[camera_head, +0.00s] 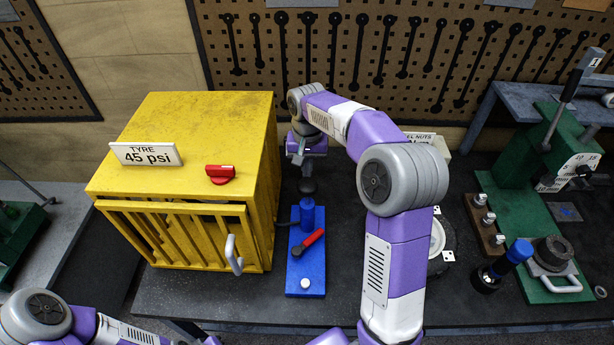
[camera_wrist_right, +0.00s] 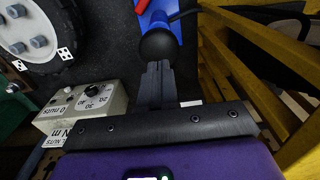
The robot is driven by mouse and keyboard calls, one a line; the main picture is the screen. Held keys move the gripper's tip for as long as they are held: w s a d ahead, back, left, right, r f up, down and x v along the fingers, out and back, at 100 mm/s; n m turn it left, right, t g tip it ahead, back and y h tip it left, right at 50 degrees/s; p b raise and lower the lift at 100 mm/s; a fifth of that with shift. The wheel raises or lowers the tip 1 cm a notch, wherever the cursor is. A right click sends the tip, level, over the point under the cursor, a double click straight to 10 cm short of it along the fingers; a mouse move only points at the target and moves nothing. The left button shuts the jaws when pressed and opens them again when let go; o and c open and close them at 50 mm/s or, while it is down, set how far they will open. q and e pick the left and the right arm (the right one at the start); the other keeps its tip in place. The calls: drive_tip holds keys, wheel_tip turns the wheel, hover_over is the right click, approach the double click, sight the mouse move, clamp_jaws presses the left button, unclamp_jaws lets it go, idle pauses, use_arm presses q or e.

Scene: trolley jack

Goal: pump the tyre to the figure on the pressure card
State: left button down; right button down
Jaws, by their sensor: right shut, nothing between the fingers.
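The white pressure card (camera_head: 146,154) reads "TYRE 45 psi" and stands on the yellow cage (camera_head: 200,125). A blue pump (camera_head: 306,215) stands on a blue base to the right of the cage, with a dark round knob (camera_head: 307,186) above it. The knob also shows in the right wrist view (camera_wrist_right: 158,44). My right gripper (camera_wrist_right: 157,70) is shut and empty, its tips right at the knob; I cannot tell whether they touch. The tyre (camera_wrist_right: 35,35) lies on the bench, partly hidden by my right arm in the head view. My left arm shows at lower left, its gripper out of sight.
A red lever (camera_head: 308,241) and a white button (camera_head: 305,284) are on the blue base. A red knob (camera_head: 221,174) is on the cage top; its barred door has a white handle (camera_head: 234,254). A dial box (camera_wrist_right: 90,100) stands near the tyre. Green tools stand at right.

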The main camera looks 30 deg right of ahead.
sight(307, 183)
wheel_tip(307, 183, up, 6)
idle(1.1)
